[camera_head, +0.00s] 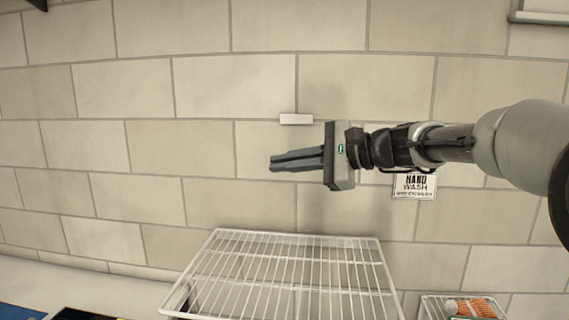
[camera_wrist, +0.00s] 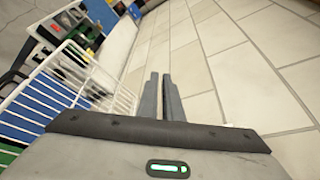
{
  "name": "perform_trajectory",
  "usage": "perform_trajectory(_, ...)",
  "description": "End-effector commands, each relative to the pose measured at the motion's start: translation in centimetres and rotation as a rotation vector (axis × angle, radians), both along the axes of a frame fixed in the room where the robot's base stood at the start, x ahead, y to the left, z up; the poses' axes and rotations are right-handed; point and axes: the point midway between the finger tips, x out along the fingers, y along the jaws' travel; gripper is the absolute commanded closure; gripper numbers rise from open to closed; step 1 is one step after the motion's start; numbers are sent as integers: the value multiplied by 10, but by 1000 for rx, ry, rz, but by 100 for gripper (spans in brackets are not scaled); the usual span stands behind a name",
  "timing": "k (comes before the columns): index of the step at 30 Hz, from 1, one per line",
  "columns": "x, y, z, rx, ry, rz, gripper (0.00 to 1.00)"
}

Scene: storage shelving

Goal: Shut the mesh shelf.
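The white wire mesh shelf (camera_head: 285,270) is at the bottom middle of the head view, pulled out in front of the tiled wall. Its lower edge is cut off by the frame. In the wrist view its white wires (camera_wrist: 75,75) show on the left. My gripper (camera_head: 271,162) hangs above the shelf's far edge, apart from it, with its fingers pointing left. In the wrist view the gripper's fingers (camera_wrist: 159,74) lie close together with only a narrow gap, and nothing shows held.
A hand wash sign (camera_head: 414,186) and a small white block (camera_head: 296,119) are on the wall. A white basket with orange items (camera_head: 475,307) stands at the lower right. A pale counter (camera_head: 75,285) runs at the lower left. The space left of my gripper is clear.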

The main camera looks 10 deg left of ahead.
Motion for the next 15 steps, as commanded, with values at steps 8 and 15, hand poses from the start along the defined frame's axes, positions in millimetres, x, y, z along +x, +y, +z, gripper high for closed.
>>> perform_trajectory(8, 0, 0, 0, 0, 0, 0, 72)
perform_trajectory(15, -1, -6, 2, -1, 0, -3, 72)
